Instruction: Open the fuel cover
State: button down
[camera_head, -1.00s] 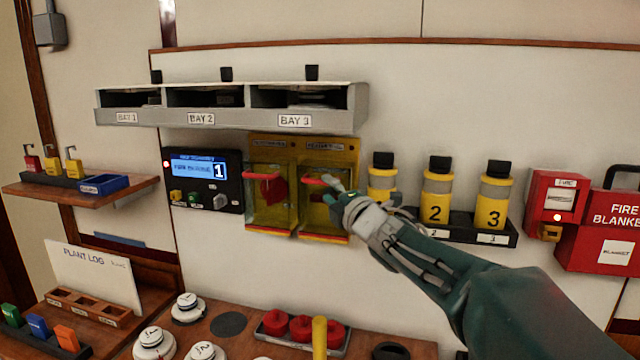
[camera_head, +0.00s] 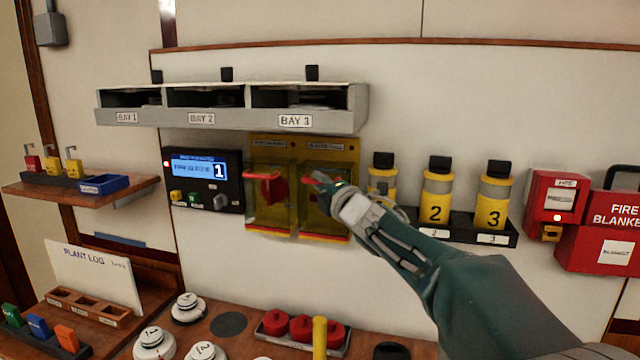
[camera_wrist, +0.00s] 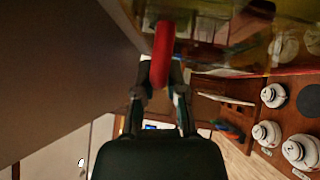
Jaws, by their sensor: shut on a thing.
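Two clear yellowish covers with red bar handles sit side by side on a yellow panel on the wall, the left cover (camera_head: 268,212) and the right cover (camera_head: 318,222). Their small top labels are too blurred to read. Both covers hang down over their switches. My gripper (camera_head: 326,184) is at the right cover's red handle (camera_head: 312,177) and hides part of it. In the wrist view, the fingers of my gripper (camera_wrist: 160,88) are shut on the red handle (camera_wrist: 162,52), with the clear cover beyond it.
A grey bay shelf (camera_head: 232,118) juts out just above the panel. A black display box (camera_head: 203,180) is to the left. Numbered yellow canisters (camera_head: 436,200) stand on a rack to the right. Below is a bench with red knobs (camera_head: 302,328) and an upright yellow post (camera_head: 320,338).

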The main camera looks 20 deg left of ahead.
jog(key=shift+f, duration=0.2)
jog(key=s+f+n+g+y, duration=0.1)
jog(key=s+f+n+y, duration=0.7)
jog(key=s+f+n, duration=0.2)
jog(key=shift+s+f+n+g, duration=0.35)
jog(key=shift+f+n, duration=0.2)
jog(key=shift+n, duration=0.25)
dwell(0.3)
jog(key=c, duration=0.7)
grip_release()
jog(key=shift+w, duration=0.1)
jog(key=shift+y, duration=0.3)
